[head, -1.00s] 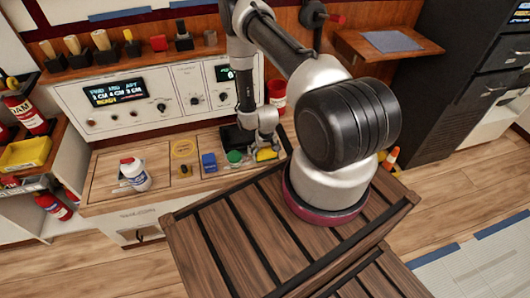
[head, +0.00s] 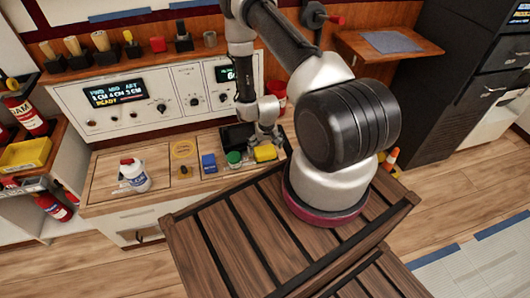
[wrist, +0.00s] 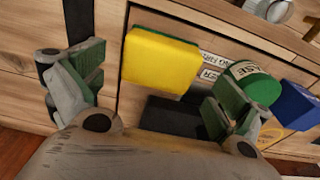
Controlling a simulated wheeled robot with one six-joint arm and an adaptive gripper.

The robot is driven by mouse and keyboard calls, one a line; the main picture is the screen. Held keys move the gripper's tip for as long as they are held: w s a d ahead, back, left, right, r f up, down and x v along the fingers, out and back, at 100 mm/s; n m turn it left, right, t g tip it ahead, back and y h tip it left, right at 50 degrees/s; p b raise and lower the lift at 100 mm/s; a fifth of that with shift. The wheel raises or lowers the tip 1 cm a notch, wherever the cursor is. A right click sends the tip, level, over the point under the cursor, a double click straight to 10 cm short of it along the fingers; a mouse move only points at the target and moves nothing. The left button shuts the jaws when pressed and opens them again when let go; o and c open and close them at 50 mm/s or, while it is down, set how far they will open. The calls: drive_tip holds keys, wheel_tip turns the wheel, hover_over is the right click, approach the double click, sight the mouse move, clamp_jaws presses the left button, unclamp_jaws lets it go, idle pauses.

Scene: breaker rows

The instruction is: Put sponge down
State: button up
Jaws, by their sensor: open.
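The yellow sponge with a green layer (head: 265,153) lies on the wooden worktop near its right end, just right of a green-lidded tin (head: 234,158). My gripper (head: 262,138) is over the worktop beside the sponge, its fingers apart. In the wrist view my gripper (wrist: 158,82) is open, and the sponge (wrist: 160,60) shows in the gap between the fingers, apart from both. The right finger overlaps the green tin (wrist: 251,84) in that view. The sponge's underside is hidden.
A blue block (head: 209,163) and a white bottle (head: 135,174) stand farther left on the worktop (head: 160,160). A dark tray (head: 237,135) lies behind the tin. The control panel (head: 150,95) rises behind. A slatted crate (head: 230,235) stands in front.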

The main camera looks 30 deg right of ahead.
wheel_tip(320, 180, up, 7)
wheel_tip(320, 180, up, 33)
drive_tip(key=n+t, duration=0.1)
hover_over(266, 153)
drive_tip(key=w+a, duration=0.1)
drive_tip(key=a, duration=0.2)
drive_tip(key=s+a+r+n+t, duration=0.1)
drive_tip(key=s+r+n, duration=0.1)
drive_tip(key=s+r, duration=1.7)
drive_tip(key=s, duration=0.4)
drive_tip(key=shift+a+r+t, duration=0.3)
drive_tip(key=shift+a+t, duration=0.05)
drive_tip(key=shift+t, duration=0.05)
